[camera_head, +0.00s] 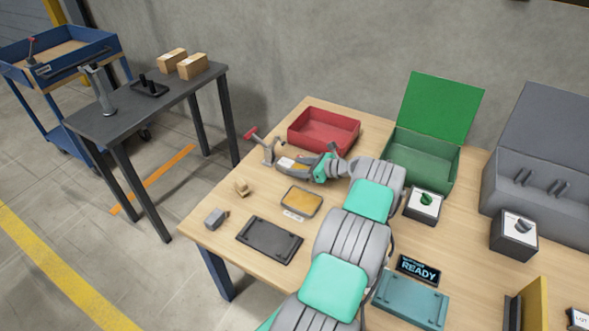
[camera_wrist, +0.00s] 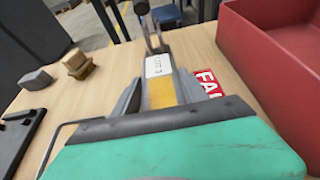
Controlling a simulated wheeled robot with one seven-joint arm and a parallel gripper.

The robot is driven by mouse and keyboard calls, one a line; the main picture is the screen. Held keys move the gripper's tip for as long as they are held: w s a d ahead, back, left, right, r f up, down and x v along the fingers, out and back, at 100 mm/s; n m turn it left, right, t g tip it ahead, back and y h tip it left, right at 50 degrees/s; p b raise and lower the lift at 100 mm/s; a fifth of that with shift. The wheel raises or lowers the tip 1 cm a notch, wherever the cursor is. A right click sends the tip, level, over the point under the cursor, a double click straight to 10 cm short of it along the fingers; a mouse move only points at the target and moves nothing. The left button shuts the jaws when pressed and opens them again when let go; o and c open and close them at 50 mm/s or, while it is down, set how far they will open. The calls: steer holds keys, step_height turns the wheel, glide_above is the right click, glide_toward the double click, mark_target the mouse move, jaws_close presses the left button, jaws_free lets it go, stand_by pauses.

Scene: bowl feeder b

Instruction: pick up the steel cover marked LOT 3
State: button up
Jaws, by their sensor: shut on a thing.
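The steel cover (camera_wrist: 162,94) is a narrow grey piece with a yellow-orange panel. It has a white label whose small turned print seems to read LOT 3. In the head view the cover (camera_head: 286,162) lies left of the red bin's front, partly hidden by my gripper. My gripper (camera_wrist: 158,88) is shut on it, with a grey finger on each side. My gripper (camera_head: 292,165) also shows in the head view, low near the table. I cannot tell whether the cover touches the table.
A clamp with a red handle (camera_head: 267,149) stands just beyond the cover. The red bin (camera_head: 323,130) is close by, with a red FAIL sign (camera_wrist: 209,82) beside it. A similar amber-topped piece (camera_head: 300,201), a dark plate (camera_head: 269,241) and small blocks lie nearer.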

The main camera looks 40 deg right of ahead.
jaws_close()
steer(key=shift+r, duration=0.15)
